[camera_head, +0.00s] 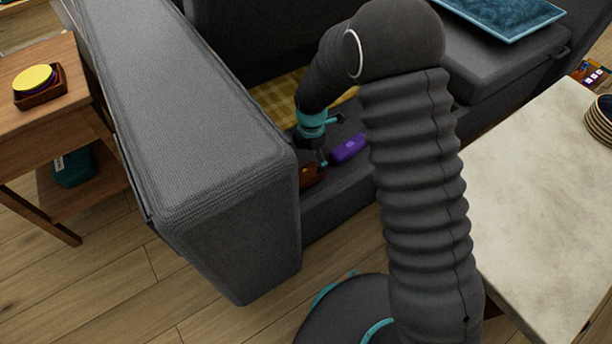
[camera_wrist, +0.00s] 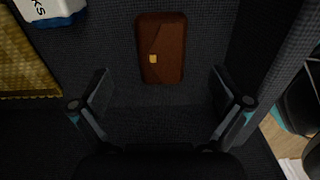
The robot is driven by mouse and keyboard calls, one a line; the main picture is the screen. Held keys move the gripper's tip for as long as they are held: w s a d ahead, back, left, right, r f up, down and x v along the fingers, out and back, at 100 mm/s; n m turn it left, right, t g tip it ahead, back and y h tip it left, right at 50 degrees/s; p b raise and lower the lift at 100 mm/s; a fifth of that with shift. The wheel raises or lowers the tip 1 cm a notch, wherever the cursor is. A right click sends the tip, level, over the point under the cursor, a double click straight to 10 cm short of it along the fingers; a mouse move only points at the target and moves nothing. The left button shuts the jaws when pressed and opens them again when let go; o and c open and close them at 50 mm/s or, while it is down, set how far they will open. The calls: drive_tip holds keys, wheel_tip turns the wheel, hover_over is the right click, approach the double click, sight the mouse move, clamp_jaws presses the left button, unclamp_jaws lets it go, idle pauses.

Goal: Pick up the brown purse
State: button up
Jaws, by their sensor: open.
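The brown purse (camera_wrist: 161,48) lies flat on the dark grey sofa seat (camera_wrist: 108,35) in the wrist view, with a small yellow clasp on its front. In the head view a small part of the purse (camera_head: 312,175) shows beside the sofa arm; the rest is hidden. My gripper (camera_wrist: 162,88) is open and empty in the wrist view, its fingers spread wider than the purse. The purse lies between and beyond the fingertips, apart from both. In the head view my gripper (camera_head: 327,145) is over the seat, close to the purse.
A purple item (camera_head: 348,148) lies on the seat right of my gripper. A yellow checked cloth (camera_head: 280,97) lies behind. The thick sofa arm (camera_head: 200,130) rises close on the left. A pale table (camera_head: 545,200) stands at right, a wooden side table (camera_head: 70,110) at left.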

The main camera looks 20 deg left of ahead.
sight(309, 172)
drive_tip(key=shift+s+a+f, duration=0.1)
drive_tip(key=shift+f, duration=1.5)
drive_tip(key=shift+s+f, duration=0.1)
drive_tip(key=shift+f, duration=1.5)
drive_tip(key=shift+c, duration=0.3)
drive_tip(key=c, duration=1.2)
